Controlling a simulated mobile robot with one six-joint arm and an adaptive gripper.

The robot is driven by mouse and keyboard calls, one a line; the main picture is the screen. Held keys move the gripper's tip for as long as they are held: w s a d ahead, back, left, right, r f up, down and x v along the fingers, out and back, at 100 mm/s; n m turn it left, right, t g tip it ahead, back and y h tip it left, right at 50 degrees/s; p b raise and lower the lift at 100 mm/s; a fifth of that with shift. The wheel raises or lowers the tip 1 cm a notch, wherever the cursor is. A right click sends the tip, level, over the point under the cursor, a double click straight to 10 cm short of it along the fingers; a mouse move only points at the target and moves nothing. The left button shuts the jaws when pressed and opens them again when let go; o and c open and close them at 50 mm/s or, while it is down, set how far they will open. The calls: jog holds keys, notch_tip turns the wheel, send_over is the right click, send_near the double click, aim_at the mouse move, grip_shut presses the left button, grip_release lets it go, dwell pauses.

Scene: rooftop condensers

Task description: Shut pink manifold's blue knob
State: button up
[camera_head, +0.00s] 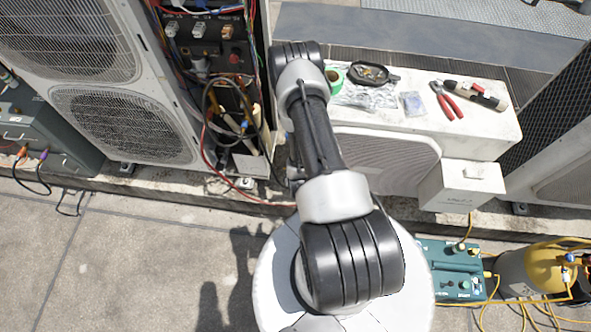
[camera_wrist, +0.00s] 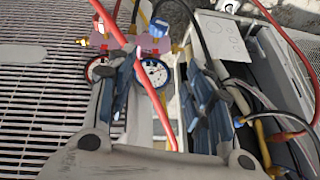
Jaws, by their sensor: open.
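The pink manifold (camera_wrist: 128,45) shows near the top of the wrist view, with two round gauges below it. Its blue knob (camera_wrist: 158,28) is at its right end, partly among hoses. An orange-red hose (camera_wrist: 141,66) crosses in front of the manifold and passes between my fingers. My gripper (camera_wrist: 163,78) is open, its two dark fingers spread, with the right gauge (camera_wrist: 154,73) seen between them. The blue knob appears beyond the fingertips; I cannot tell the distance. In the head view my arm hides the gripper, and I cannot make out the manifold.
Hoses and wires (camera_wrist: 262,125) crowd the right of the wrist view near a white panel (camera_wrist: 222,38). A slatted grille (camera_wrist: 45,100) fills the left. In the head view, an open condenser (camera_head: 215,80) stands left of my arm; pliers (camera_head: 447,100) lie on the white unit (camera_head: 400,122).

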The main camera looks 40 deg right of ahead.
jog(key=shift+n+g+y, duration=0.3)
jog(key=shift+g+y, duration=0.1)
jog(key=shift+g, duration=0.2)
jog(key=b+x, duration=0.2)
jog(key=x, duration=0.2)
jog(key=b+x, duration=0.2)
jog(key=x, duration=0.3)
jog(key=b+x, duration=0.2)
jog(key=x, duration=0.3)
jog(key=shift+s+a+f, duration=0.1)
jog(key=shift+s+f, duration=0.1)
jog(key=shift+s, duration=0.05)
jog(key=shift+c, duration=0.2)
jog(key=c, duration=1)
